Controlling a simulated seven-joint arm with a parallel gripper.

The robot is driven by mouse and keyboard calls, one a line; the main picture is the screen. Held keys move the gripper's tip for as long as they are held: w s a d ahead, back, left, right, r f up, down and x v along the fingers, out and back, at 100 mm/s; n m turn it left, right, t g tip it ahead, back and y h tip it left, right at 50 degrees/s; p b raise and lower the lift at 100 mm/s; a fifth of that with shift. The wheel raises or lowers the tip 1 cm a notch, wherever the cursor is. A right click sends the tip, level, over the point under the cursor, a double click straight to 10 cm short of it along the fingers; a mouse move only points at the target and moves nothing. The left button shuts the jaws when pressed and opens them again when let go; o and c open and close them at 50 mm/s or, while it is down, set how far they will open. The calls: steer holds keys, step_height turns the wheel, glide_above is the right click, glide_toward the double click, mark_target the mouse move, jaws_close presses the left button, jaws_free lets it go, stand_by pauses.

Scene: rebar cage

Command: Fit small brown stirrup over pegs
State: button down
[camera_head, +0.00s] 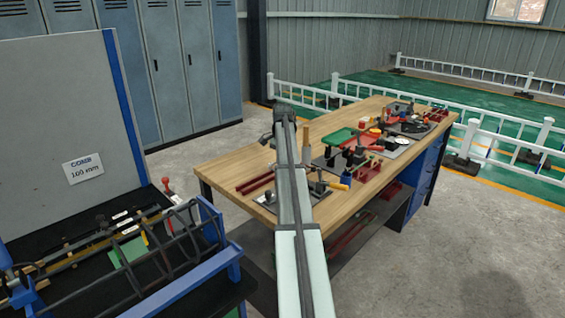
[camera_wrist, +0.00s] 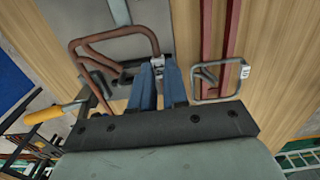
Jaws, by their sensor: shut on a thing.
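The small brown stirrup (camera_wrist: 113,34) is a bent bar loop in the upper left of the wrist view. My gripper (camera_wrist: 159,64) has blue fingers that are shut on the loop's right side. The rest of the loop sticks out to the left. A grey plate (camera_wrist: 92,18) lies beyond it on the bench. Dark fixture parts show behind the loop and fingers, but I cannot make out the pegs clearly. In the head view my arm hides the fingertips and the stirrup.
A grey-green bent loop (camera_wrist: 220,82) with a white tag is right of my fingers. Red rails (camera_wrist: 206,38) lie near it. A yellow-handled tool (camera_wrist: 44,115) is at left. The wooden bench (camera_head: 336,122) carries several tools; a blue-framed rack (camera_head: 226,255) with bars stands left.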

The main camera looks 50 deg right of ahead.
steer(key=shift+f, duration=2.95)
steer(key=shift+f, duration=0.15)
steer(key=c, duration=1.1)
jaws_free()
steer(key=shift+o, duration=0.2)
step_height(320, 180, up, 14)
steer(key=shift+f, duration=0.1)
steer(key=shift+w, duration=0.1)
step_height(320, 180, up, 6)
steer(key=shift+a, duration=0.1)
